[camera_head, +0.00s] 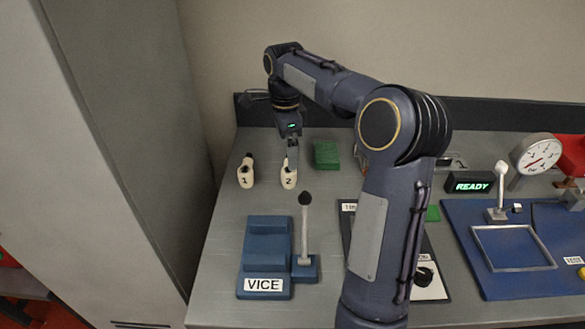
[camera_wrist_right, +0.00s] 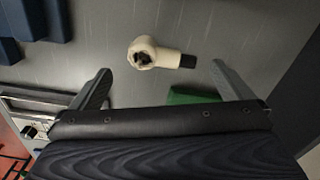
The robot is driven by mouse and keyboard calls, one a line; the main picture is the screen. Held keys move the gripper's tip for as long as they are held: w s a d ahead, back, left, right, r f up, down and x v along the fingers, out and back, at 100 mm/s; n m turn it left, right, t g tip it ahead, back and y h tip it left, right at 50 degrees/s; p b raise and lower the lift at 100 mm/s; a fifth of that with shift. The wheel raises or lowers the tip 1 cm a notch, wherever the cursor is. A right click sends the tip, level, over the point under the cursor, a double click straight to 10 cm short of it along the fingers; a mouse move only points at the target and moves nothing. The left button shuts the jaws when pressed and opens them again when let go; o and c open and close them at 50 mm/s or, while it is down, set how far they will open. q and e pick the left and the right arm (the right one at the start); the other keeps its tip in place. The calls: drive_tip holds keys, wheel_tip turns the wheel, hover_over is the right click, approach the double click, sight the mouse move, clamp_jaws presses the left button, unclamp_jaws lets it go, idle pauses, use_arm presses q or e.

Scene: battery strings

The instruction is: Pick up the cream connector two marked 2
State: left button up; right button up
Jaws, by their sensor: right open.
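The cream connector marked 2 (camera_head: 288,178) stands at the back left of the bench, beside a like cream connector marked 1 (camera_head: 245,178) to its left. My right gripper (camera_head: 290,160) points down right at connector 2 and partly overlaps its top in the head view. In the right wrist view a cream connector with a dark end (camera_wrist_right: 146,50) shows between the open fingers (camera_wrist_right: 161,68), with a gap on each side. Its number does not show there. The fingers hold nothing. My left gripper is not in view.
A blue vice (camera_head: 264,250) with an upright black-knobbed lever (camera_head: 305,225) stands in front of the connectors. A green block (camera_head: 326,154) lies right of connector 2. A blue panel (camera_head: 465,215), gauge (camera_head: 538,154) and READY display (camera_head: 470,182) are at right. My right arm hides the bench middle.

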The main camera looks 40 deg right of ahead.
sight(286, 165)
wheel_tip(286, 165, down, 7)
drive_tip(key=shift+w+r, duration=0.15)
drive_tip(key=shift+r, duration=0.05)
drive_tip(key=shift+r, duration=0.1)
drive_tip(key=c, duration=0.9)
